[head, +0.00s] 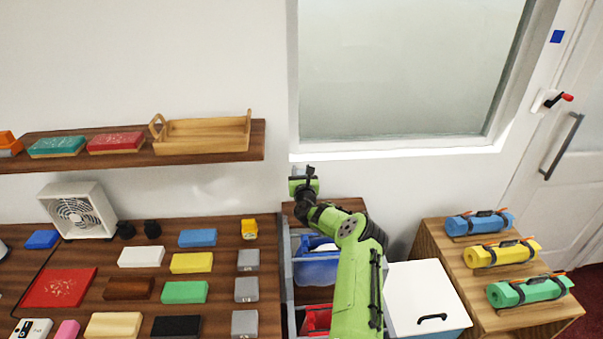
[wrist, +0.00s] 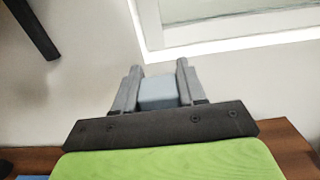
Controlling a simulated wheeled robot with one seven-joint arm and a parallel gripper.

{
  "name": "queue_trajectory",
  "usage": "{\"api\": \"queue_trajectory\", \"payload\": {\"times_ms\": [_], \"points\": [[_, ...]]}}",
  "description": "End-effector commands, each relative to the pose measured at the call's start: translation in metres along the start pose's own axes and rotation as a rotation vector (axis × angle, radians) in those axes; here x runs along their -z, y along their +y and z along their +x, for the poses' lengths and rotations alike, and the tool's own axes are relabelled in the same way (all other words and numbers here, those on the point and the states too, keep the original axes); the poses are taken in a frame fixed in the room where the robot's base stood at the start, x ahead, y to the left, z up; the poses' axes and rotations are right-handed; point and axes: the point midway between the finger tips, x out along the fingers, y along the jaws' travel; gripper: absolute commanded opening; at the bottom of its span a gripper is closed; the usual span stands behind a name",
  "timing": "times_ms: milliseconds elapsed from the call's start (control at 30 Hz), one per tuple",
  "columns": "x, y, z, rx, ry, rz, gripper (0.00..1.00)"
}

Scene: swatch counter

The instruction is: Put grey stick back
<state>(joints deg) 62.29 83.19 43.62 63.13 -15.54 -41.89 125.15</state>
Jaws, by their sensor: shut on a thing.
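My gripper (head: 304,178) is raised in front of the wall, just below and left of the window's lower corner. In the wrist view my gripper (wrist: 155,75) is shut on a bluish-grey block-like piece, the grey stick (wrist: 158,93). It sits between the two fingers, and its full length is hidden. In the head view only a small bit of it shows beside the fingers. Three grey blocks lie in a column at the right side of the counter: a back one (head: 248,260), a middle one (head: 246,290) and a front one (head: 244,323).
A wall shelf (head: 205,156) holds a wooden tray (head: 205,134). A white-lidded box (head: 425,295) stands right.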

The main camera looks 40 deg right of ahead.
Motion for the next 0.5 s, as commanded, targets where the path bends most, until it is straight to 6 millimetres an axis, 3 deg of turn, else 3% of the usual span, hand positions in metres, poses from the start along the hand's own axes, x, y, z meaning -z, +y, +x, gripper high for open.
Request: {"api": "queue_trajectory", "payload": {"times_ms": [133, 167, 300, 500], "points": [[0.0031, -0.0003, 0.0, 0.0, 0.0, 0.001, 0.16], [0.0038, -0.0002, -0.0001, 0.0, 0.001, 0.001, 0.42], [0.0031, -0.0002, -0.0002, 0.0, 0.002, 0.0, 0.63], [0.0033, -0.0001, -0.0002, 0.0, 0.003, 0.0, 0.66]]}}
